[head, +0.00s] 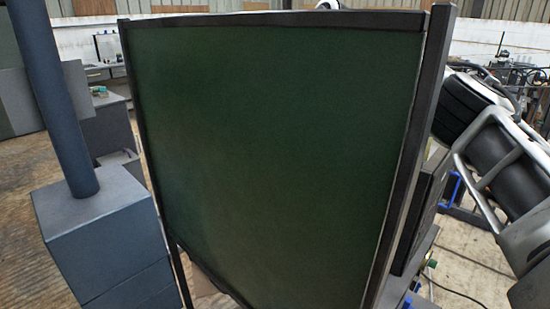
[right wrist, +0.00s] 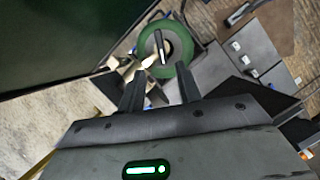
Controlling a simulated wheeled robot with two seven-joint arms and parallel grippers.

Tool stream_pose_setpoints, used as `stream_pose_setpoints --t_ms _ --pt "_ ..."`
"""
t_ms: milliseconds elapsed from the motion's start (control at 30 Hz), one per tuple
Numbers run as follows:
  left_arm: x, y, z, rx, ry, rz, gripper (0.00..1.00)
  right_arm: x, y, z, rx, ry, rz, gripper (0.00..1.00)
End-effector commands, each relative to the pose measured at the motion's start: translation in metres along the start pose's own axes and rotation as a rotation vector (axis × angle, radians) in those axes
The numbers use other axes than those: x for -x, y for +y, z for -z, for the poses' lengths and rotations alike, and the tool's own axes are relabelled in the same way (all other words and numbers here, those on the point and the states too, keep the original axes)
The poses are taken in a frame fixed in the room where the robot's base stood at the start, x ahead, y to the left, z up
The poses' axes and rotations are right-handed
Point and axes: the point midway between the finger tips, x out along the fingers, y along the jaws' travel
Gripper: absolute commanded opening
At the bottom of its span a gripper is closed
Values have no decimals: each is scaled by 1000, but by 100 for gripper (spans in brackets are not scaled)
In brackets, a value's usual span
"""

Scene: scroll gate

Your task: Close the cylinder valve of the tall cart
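In the right wrist view, the green round top of a cylinder (right wrist: 184,62) lies just beyond my right gripper (right wrist: 160,82). A brass-coloured valve fitting (right wrist: 133,66) sits at its left side, close to the fingertips. The two dark fingers are apart, with no object clearly held between them; I cannot tell whether they touch the valve. In the head view my right arm comes in at the right edge and its gripper is hidden. A large dark green screen (head: 270,150) fills the middle and hides what is behind it. My left gripper is not in view.
The screen's black post (head: 412,150) stands between the screen and my right arm. A blue-grey block with a round pole (head: 65,100) stands at the left. In the right wrist view, grey boxes (right wrist: 252,47) stand right of the cylinder. Wooden floor shows at the left.

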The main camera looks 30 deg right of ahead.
Motion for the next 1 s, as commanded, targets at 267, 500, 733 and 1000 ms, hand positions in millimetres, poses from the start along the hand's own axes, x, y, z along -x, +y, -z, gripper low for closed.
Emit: stream_pose_setpoints --t_ms 267,500,733,1000 --pt "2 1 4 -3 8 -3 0 -60 0 0 0 -1 -2 34" --pt "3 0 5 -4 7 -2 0 -90 0 -1 0 -2 -1 34" --pt "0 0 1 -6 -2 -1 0 -97 0 -1 -1 -3 1 34" --pt "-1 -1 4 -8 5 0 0 -97 0 -1 -1 -3 1 6"
